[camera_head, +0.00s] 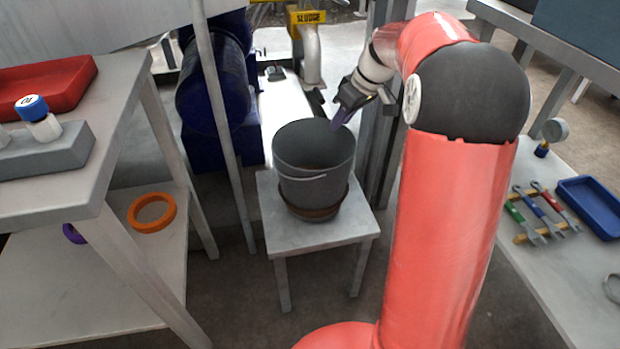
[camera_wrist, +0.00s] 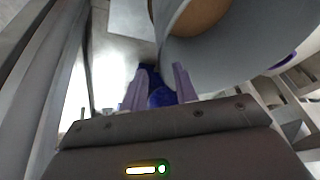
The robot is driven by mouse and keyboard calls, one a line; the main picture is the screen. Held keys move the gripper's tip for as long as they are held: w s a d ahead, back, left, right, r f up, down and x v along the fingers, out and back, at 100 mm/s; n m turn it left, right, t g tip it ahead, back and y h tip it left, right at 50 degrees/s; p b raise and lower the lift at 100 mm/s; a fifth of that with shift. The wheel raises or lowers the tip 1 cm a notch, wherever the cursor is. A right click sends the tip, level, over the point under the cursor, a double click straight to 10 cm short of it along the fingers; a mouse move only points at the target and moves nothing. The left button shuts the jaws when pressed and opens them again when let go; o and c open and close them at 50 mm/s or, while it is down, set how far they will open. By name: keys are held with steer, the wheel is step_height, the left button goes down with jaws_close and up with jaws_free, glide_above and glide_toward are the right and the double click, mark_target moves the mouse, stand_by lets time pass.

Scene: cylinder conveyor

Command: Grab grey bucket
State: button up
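The grey bucket (camera_head: 312,180) stands upright on a small grey stool (camera_head: 347,228), with a thin handle hanging across its front and a brown band around its base. My gripper (camera_head: 341,118) reaches down from the upper right to the bucket's back right rim. In the wrist view the bucket (camera_wrist: 245,45) fills the upper right, with a brown round area inside its curve. The two purple fingers (camera_wrist: 161,84) are apart with a gap between them. The right finger overlaps the bucket's edge. I cannot tell whether the fingers touch the rim or straddle it.
A grey table (camera_head: 105,165) with a red tray (camera_head: 45,88) stands left. A thin upright post (camera_head: 222,110) and a dark blue machine (camera_head: 215,85) stand behind the stool. A bench (camera_head: 530,265) with wrenches and a blue tray (camera_head: 592,205) is right.

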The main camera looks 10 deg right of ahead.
steer(key=x, duration=0.3)
steer(key=s+x, duration=0.1)
steer(key=x, duration=0.1)
steer(key=shift+w+a+f, duration=0.1)
steer(key=shift+a+f, duration=0.05)
steer(key=shift+f, duration=0.15)
jaws_close()
stand_by(1.1)
